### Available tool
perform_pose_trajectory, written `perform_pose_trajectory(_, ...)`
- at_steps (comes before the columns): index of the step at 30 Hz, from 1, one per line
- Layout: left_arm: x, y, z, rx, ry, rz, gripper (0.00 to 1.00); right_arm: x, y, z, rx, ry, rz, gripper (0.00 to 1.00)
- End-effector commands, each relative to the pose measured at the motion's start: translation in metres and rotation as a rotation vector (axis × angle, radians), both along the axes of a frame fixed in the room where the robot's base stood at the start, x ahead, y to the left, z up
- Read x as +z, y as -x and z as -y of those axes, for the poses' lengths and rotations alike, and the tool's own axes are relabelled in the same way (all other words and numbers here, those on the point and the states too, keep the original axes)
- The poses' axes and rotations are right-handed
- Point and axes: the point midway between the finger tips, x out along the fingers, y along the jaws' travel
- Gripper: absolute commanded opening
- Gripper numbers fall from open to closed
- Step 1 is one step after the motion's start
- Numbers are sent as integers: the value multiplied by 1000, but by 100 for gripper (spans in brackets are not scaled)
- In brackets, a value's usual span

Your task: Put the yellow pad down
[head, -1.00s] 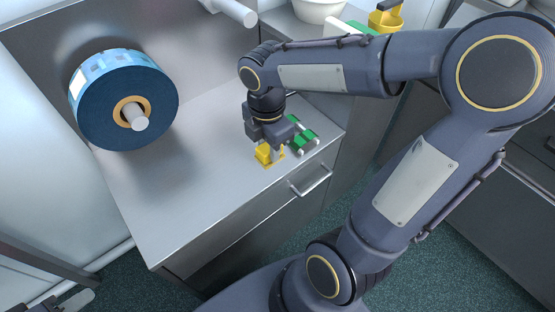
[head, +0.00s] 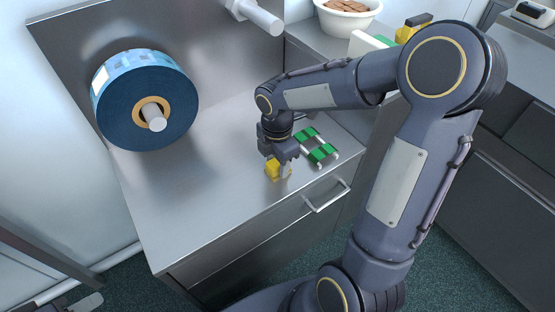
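The yellow pad (head: 271,168) is a small yellow piece at the front part of the steel counter (head: 190,220). My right gripper (head: 280,170) points down at it, with a grey finger in front of part of the pad. The gripper looks shut on the pad. The pad is low over the counter, near the front edge; I cannot tell whether it touches the surface. At the bottom left edge a small grey part, seemingly of my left gripper (head: 84,303), shows; its fingers cannot be made out.
A green and white roller-like part (head: 318,147) lies just right of the gripper. A blue film reel (head: 145,100) sits on a spindle at the back left. A drawer handle (head: 327,196) juts out in front. A white bowl (head: 346,20) stands behind. The counter's left is clear.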

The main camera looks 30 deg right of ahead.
Motion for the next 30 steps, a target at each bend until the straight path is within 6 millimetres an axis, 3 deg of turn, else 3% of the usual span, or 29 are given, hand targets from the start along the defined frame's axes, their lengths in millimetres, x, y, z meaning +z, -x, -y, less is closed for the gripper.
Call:
perform_pose_trajectory(9, -1, 0, 0, 0, 0, 0, 36, 0, 0, 0, 0, 0, 0, 52)
perform_pose_trajectory(13, -11, 0, 0, 0, 0, 0, 36, -8, 0, 0, 1, 0, 0, 52)
perform_pose_trajectory(21, 20, 0, 0, 0, 0, 0, 36, 49, -2, 2, 0, 1, 3, 52)
perform_pose_trajectory(30, 27, 0, 0, 0, 0, 0, 36, 79, 3, 3, -48, -7, 12, 52)
